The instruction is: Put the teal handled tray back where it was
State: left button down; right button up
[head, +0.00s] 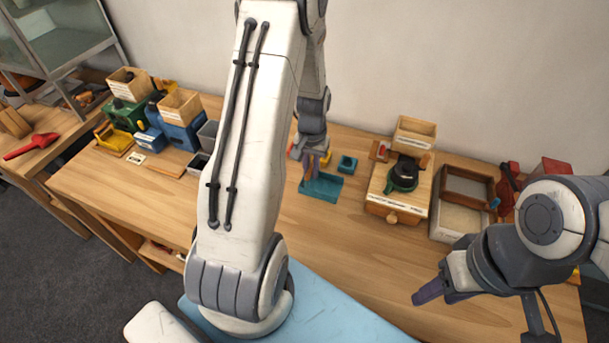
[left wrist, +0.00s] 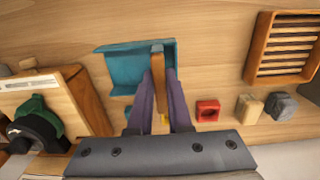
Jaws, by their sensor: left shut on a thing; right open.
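The teal handled tray (head: 322,187) is at the back middle of the wooden table in the head view. It also shows in the left wrist view (left wrist: 124,68), with its wooden handle (left wrist: 158,62) between my purple fingers. My left gripper (head: 318,160) is shut on that handle, pointing down; it also shows in the left wrist view (left wrist: 160,85). I cannot tell whether the tray rests on the table or is just above it. My right gripper (head: 428,292) is open and empty over the front right of the table, away from the tray.
A small teal block (head: 347,165) is right of the tray. A wooden box machine with a green and black part (head: 403,175) stands farther right. The left wrist view shows a red block (left wrist: 208,110) and a slatted wooden box (left wrist: 283,48). Bare wood lies in front of the tray.

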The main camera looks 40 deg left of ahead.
aim_at(322, 180)
pick_arm(q)
jog(key=f, duration=0.1)
jog(key=a+f+p, duration=0.1)
jog(key=f, duration=0.1)
jog(key=a+f+p, duration=0.1)
jog(key=shift+s+a+f, duration=0.2)
jog(key=shift+a+f, duration=0.05)
jog(key=shift+f, duration=0.55)
jog(key=shift+f, duration=0.1)
jog(key=c, duration=0.8)
grip_release()
jog(key=shift+c, duration=0.2)
